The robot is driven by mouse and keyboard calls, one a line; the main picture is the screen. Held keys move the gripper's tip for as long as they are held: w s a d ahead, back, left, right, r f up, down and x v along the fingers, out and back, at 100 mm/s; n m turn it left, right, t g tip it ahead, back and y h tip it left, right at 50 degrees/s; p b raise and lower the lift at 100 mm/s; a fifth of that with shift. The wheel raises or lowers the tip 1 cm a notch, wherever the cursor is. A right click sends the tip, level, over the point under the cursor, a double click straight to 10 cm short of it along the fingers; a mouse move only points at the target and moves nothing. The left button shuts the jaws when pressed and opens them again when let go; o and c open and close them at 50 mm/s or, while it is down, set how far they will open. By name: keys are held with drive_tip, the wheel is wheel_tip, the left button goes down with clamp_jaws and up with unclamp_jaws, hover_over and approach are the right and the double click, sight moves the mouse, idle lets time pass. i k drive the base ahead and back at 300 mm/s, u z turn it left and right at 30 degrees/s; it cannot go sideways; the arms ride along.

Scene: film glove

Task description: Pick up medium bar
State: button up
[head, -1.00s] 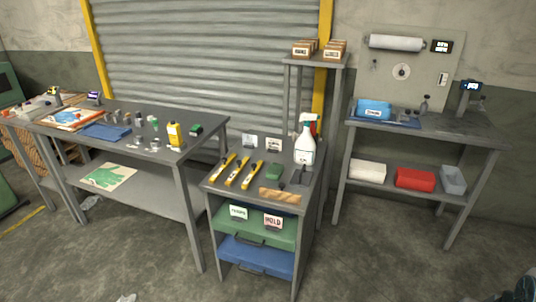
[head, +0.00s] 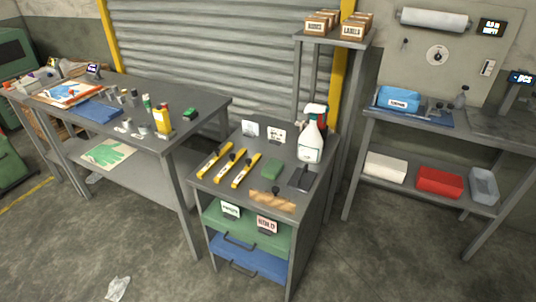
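Three yellow bars with dark knobs lie side by side, slanted, on the grey top of a drawer cabinet (head: 222,190). They are the left bar (head: 210,163), the middle bar (head: 225,172) and the right bar (head: 245,171). They look close in length from here, and I cannot read any size marks, so I cannot tell which is the medium one. All three lie apart from one another with nothing on top of them. My gripper is not in view.
A cluttered workbench (head: 205,110) is at left. Open floor (head: 160,260) lies in front; crumpled white scrap (head: 118,289) lies there.

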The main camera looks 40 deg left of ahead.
sight(236, 159)
drive_tip(key=z, duration=2.55)
drive_tip(key=k, duration=2.95)
drive_tip(key=u, duration=2.05)
drive_tip(key=i, duration=1.05)
drive_tip(key=u, duration=0.05)
